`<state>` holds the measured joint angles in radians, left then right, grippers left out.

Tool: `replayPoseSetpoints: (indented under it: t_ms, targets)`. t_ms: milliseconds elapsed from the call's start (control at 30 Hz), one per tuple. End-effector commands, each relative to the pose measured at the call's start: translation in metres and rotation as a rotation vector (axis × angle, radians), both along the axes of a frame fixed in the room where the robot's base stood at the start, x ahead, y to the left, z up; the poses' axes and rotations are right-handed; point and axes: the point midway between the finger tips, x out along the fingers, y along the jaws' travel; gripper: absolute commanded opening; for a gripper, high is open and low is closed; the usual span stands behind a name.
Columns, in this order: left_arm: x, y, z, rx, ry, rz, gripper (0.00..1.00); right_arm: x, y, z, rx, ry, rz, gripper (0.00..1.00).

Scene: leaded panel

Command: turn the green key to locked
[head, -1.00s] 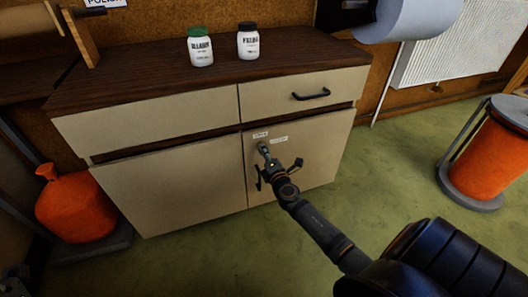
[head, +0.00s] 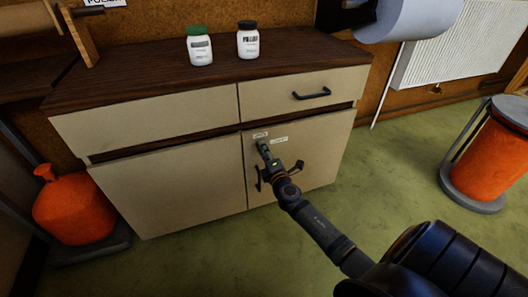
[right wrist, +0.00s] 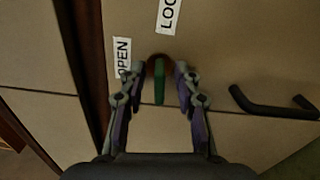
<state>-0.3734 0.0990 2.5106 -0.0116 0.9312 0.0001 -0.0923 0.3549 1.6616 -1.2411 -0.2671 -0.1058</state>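The green key (right wrist: 159,82) sits in a round brown lock on the cupboard door (head: 305,165). An OPEN label (right wrist: 122,57) is at its left and a label reading LOC (right wrist: 168,14), cut off by the frame edge, is above it. My right gripper (right wrist: 160,72) is open, with one finger on each side of the key and a gap showing on both sides. In the head view, the right gripper (head: 262,146) is at the door just below the two labels and hides the key. My left gripper is not in view.
A black door handle (right wrist: 270,104) is close to the right of my fingers in the wrist view. A drawer handle (head: 311,95) is above the door. A green-capped jar (head: 199,46) and a black-capped jar (head: 248,41) stand on the cupboard top (head: 150,80).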

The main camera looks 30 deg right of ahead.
Motion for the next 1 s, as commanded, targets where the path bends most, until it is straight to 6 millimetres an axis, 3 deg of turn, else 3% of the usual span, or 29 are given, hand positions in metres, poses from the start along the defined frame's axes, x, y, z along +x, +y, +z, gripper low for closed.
replayPoseSetpoints:
  t_ms: [267,700,1000]
  targets:
    - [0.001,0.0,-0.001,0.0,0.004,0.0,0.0,-0.008,0.002,-0.001,-0.001,0.001,0.001,0.32]
    - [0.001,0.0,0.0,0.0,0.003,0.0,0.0,-0.101,0.024,-0.001,-0.001,0.003,0.002,0.32]
    - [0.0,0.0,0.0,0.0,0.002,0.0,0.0,-0.117,0.028,0.0,0.0,0.0,0.0,0.32]
